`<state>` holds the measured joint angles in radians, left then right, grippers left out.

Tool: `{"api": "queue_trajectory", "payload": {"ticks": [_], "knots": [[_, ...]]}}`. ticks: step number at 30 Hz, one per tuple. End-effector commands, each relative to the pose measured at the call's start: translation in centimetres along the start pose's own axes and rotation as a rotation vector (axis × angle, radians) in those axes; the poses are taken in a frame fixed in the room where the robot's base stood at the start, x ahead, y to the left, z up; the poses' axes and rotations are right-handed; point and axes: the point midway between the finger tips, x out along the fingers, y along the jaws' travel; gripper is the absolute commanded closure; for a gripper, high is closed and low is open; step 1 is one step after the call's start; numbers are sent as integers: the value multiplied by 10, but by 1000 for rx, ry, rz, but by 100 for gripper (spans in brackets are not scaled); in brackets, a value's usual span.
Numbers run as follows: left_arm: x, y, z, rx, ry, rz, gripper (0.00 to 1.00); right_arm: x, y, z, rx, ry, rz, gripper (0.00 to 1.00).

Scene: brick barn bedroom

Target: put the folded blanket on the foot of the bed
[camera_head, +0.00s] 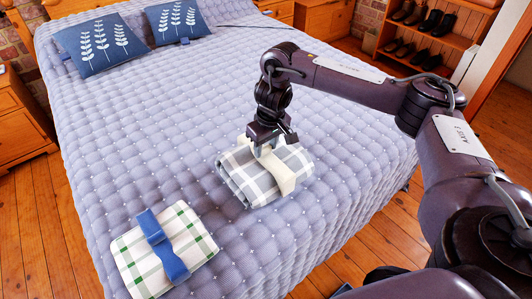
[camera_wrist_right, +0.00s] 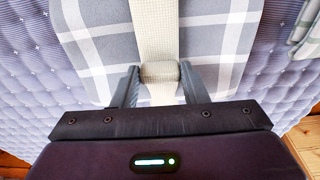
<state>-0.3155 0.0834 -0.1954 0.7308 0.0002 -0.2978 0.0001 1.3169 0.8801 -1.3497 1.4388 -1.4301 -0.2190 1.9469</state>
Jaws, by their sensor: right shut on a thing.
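A folded grey-and-white checked blanket (camera_head: 240,177) with a cream strap (camera_head: 281,178) is at the foot part of the bed (camera_head: 180,125). I cannot tell whether it rests on the quilt or hangs just above it. My right gripper (camera_head: 273,148) is over its top, shut on the strap. In the right wrist view, the fingers (camera_wrist_right: 160,72) stand on either side of a raised cream loop, with the checked blanket (camera_wrist_right: 105,45) beyond. A second folded blanket (camera_head: 192,237), white with green checks and a blue strap, lies nearer, to the left. My left gripper is out of view.
Two blue leaf-patterned pillows (camera_head: 103,45) (camera_head: 178,20) lie at the head of the bed. A wooden nightstand (camera_head: 22,120) stands at the left, and a shoe shelf (camera_head: 425,35) at the back right. The quilt between pillows and blankets is clear. Wooden floor surrounds the bed.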

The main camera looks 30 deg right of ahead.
Motion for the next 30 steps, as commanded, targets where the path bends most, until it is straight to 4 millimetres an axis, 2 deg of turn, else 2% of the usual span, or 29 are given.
{"api": "queue_trajectory", "payload": {"ticks": [4,14,15,19,20,30], "knots": [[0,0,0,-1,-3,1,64,18,0,3,0,0,0,100],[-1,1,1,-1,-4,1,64,21,0,3,0,1,0,100],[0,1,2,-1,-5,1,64,22,0,4,0,0,0,58],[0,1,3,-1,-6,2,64,22,0,4,0,0,0,41],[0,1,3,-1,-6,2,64,22,0,4,0,0,0,39],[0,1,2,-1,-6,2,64,18,0,3,-1,0,0,39]]}}
